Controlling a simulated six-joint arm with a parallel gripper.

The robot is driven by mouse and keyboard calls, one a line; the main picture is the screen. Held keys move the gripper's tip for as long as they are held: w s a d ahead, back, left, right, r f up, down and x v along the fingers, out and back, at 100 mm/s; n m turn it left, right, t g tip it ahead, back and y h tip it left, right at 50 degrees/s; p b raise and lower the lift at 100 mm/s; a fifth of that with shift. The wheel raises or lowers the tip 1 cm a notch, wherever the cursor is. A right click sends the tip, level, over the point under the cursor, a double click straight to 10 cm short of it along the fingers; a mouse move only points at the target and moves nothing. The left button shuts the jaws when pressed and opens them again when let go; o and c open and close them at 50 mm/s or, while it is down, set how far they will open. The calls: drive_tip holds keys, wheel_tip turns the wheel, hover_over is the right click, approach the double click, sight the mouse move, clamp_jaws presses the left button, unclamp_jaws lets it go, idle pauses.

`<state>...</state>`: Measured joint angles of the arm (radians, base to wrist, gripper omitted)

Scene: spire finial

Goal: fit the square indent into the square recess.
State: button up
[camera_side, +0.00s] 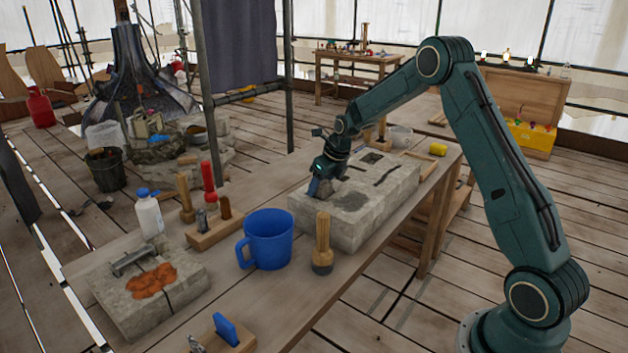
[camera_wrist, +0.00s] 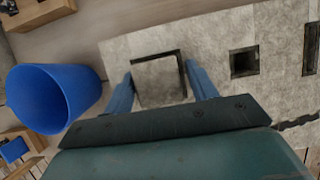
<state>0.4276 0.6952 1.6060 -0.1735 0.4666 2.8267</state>
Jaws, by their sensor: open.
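A grey square stone piece (camera_wrist: 158,84) lies between my gripper's blue fingers in the wrist view. Dark edges show along its far and right sides, as of a square recess around it; how deep it sits I cannot tell. My gripper (camera_wrist: 158,70) is open, one finger on each side of the piece. In the side view my gripper (camera_side: 320,190) points down at the near left part of the pale stone block (camera_side: 372,212) and hides most of the piece. The block also shows in the wrist view (camera_wrist: 215,50).
Other dark openings in the block are a square one (camera_wrist: 244,62) and a narrow one (camera_wrist: 311,48). A blue mug (camera_side: 268,240) and a wooden-handled brush (camera_side: 322,245) stand close to the block. A stone slab with an orange patch (camera_side: 150,282) lies at the bench's near left.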

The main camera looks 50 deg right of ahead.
drive_tip(key=v, duration=1.2)
drive_tip(key=shift+a, duration=0.15)
drive_tip(key=shift+r, duration=0.2)
drive_tip(key=s+a+r+n, duration=1)
drive_tip(key=s+a+n, duration=0.45)
drive_tip(key=n, duration=0.35)
drive_tip(key=s+a+f+n, duration=0.1)
drive_tip(key=s+a+n, duration=0.1)
drive_tip(key=s+n, duration=0.6)
drive_tip(key=s+a+f+n+t, duration=0.1)
drive_tip(key=s+a+n, duration=0.2)
drive_tip(key=s+n, duration=0.6)
drive_tip(key=shift+s+a+n, duration=0.25)
drive_tip(key=shift+n, duration=0.25)
drive_tip(key=shift+f, duration=0.1)
